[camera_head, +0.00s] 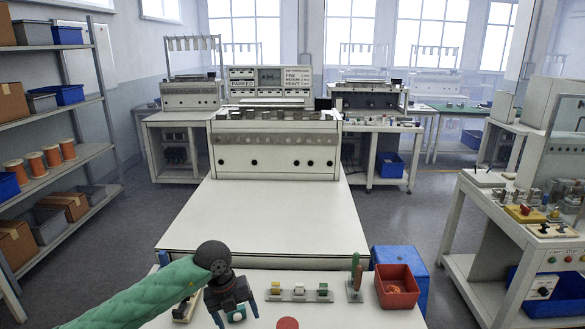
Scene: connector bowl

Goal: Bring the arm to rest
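My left arm, in a green sleeve, comes in from the lower left of the head view. Its black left gripper (236,314) points down over the front left of the near table. The two blue-tipped fingers are spread apart. A small teal and pale piece (237,315) shows between them; the fingers do not appear closed on it, and whether they touch it is unclear. A red bowl-like bin (397,272) with reddish pieces inside stands at the table's right. My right gripper is not in view.
A pale holder (286,296) with several small connectors sits right of the gripper. A stand with green and red-brown handles (356,279) is beside the bin. A red disc (288,323) lies at the front edge. A blue crate (412,262) stands behind the bin.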

